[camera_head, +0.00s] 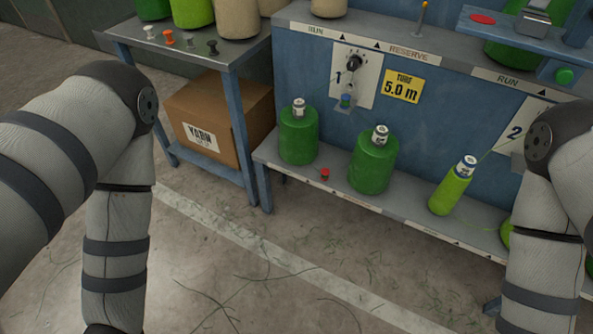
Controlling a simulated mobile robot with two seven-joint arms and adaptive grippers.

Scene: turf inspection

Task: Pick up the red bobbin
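A small red bobbin (325,174) stands on the low grey shelf (280,168) of the blue machine. It sits in the gap between two dark green yarn cones, the left cone (298,137) and the middle cone (372,163), close to the shelf's front edge. Nothing covers it. My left arm hangs down at the left and my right arm hangs down at the right. Both run out of the bottom of the picture, so neither gripper shows. Neither visible arm part is near the bobbin.
A lighter green cone (452,188) leans farther right on the shelf. The floor (260,280) in front is open, with scattered green strands.

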